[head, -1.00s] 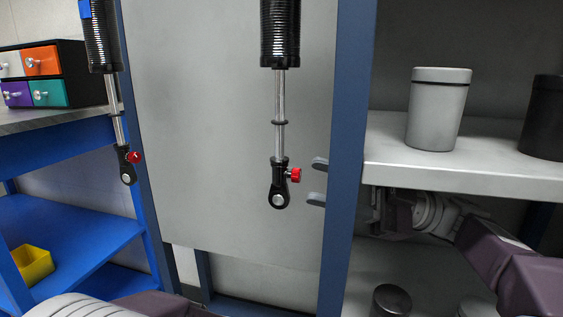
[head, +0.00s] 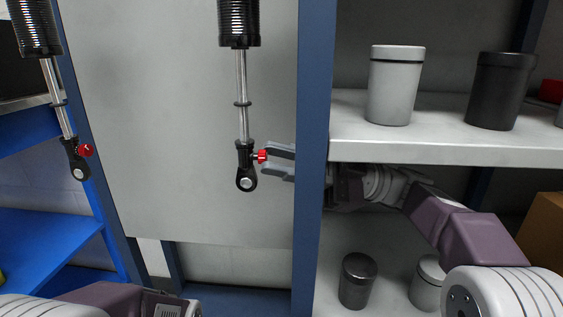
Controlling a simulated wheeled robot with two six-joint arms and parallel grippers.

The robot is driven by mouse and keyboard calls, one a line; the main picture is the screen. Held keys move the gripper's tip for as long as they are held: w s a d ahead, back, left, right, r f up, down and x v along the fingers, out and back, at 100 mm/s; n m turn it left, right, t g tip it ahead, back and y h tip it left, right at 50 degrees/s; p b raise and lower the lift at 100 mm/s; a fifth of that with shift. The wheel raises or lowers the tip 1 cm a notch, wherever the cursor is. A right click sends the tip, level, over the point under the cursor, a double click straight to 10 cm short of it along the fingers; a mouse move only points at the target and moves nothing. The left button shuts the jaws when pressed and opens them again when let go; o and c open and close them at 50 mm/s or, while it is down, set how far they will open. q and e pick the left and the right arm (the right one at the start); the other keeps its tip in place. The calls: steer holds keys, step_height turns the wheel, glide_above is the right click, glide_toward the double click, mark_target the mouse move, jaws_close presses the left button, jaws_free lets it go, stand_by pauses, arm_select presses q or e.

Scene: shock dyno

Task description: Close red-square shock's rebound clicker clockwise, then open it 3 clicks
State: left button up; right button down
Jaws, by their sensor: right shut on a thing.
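Two black shocks hang in front of the grey panel. The middle shock (head: 242,95) has a bare rod ending in a black eyelet (head: 246,183). A red clicker knob (head: 262,156) sticks out on the eyelet's right side. My right gripper (head: 267,159) reaches in from the right, past the blue post, and is shut on this knob. The left shock (head: 54,95) has its own red knob (head: 86,150), untouched. No coloured square shows on either shock now, as their tops are out of view. My left gripper is out of view.
A blue post (head: 313,150) stands just right of the middle shock. A white shelf (head: 430,150) holds a light grey canister (head: 395,90) and a black canister (head: 499,92) above my right arm. A dark metal jar (head: 357,280) stands below. Blue shelving (head: 45,245) is at left.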

steer(key=shift+s+f+m+t+y+b, duration=0.15)
steer(key=shift+m+t+b, duration=0.55)
steer(key=shift+m, duration=0.75)
steer(key=shift+r+m+t+y+b, duration=0.1)
steer(key=shift+m+t+y+b, duration=0.15)
steer(key=shift+m+t+b, duration=0.85)
steer(key=shift+s+f+m+t+y+b, duration=0.15)
steer(key=shift+m+t, duration=0.25)
steer(key=shift+m, duration=1.45)
steer(key=shift+r+m, duration=0.1)
steer(key=shift+m, duration=0.2)
steer(key=c, duration=1.3)
jaws_free()
steer(key=shift+w, duration=0.1)
